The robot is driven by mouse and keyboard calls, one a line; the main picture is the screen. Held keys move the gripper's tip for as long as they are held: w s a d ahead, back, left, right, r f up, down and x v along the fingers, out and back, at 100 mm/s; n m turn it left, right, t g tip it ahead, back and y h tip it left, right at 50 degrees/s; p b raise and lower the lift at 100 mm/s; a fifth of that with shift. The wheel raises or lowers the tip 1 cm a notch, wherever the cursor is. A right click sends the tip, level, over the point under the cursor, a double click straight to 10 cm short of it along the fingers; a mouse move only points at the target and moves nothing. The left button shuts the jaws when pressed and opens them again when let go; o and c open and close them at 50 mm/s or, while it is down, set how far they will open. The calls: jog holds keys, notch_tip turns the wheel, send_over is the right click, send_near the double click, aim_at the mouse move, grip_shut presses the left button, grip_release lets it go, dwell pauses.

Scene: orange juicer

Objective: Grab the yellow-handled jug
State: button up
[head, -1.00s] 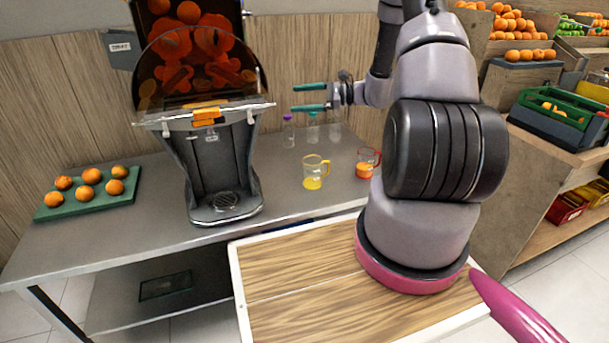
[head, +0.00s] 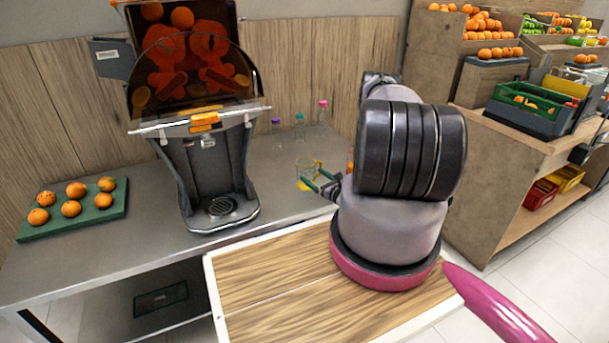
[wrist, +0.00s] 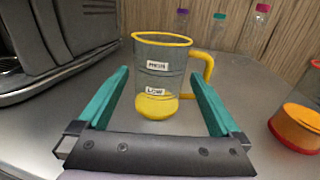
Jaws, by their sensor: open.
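In the head view the jug (head: 305,172) is partly hidden by my gripper (head: 320,182).
A red-rimmed jug with orange contents (wrist: 301,110) stands close on the right. Several capped bottles (head: 299,127) stand behind. The orange juicer (head: 215,170) is on the left, with a green tray of oranges (head: 112,212) further left.

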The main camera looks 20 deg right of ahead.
jog(key=x, duration=0.8)
jog(key=shift+w, duration=0.2)
jog(key=c, duration=1.1)
